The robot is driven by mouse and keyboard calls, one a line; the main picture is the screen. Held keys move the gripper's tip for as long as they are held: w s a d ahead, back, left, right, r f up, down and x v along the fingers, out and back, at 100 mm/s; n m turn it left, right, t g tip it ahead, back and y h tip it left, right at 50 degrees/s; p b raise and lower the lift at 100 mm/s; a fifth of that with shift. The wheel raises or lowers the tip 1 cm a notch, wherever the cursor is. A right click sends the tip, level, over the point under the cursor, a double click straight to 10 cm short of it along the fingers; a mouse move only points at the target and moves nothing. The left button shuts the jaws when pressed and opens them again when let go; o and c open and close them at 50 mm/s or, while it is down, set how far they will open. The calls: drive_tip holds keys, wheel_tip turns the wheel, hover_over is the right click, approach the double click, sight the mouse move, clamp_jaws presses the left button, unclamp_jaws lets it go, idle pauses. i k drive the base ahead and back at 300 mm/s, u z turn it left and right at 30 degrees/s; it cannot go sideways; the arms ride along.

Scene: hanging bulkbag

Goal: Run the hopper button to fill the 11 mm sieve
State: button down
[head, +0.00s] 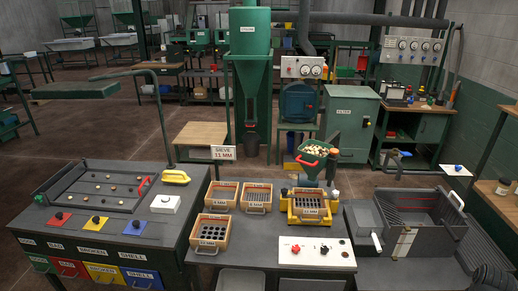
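A small green hopper (313,163) filled with nuts, with a red edge, stands above a yellow sieve shaker (292,219) on the middle table. A sieve with a dark mesh (310,199) sits in the shaker below the hopper; its label is too small to read surely. A sign reading "SIEVE 11 MM" (223,153) stands behind the table. A wooden-framed sieve with large round holes (211,231) lies at the table's front left. A white control panel (317,252) at the front carries a red button (296,248) and dark knobs. My gripper is not in view.
Two more wooden-framed sieves, left (223,194) and right (257,197), lie behind the large-holed one. A sorting bench (110,225) with nuts in a tray stands left. A grey open-topped box (425,220) stands right. Bare table lies left of the control panel.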

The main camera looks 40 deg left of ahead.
sight(335, 151)
drive_tip(key=u, duration=2.3)
drive_tip(key=i, duration=1)
drive_tip(key=z, duration=0.05)
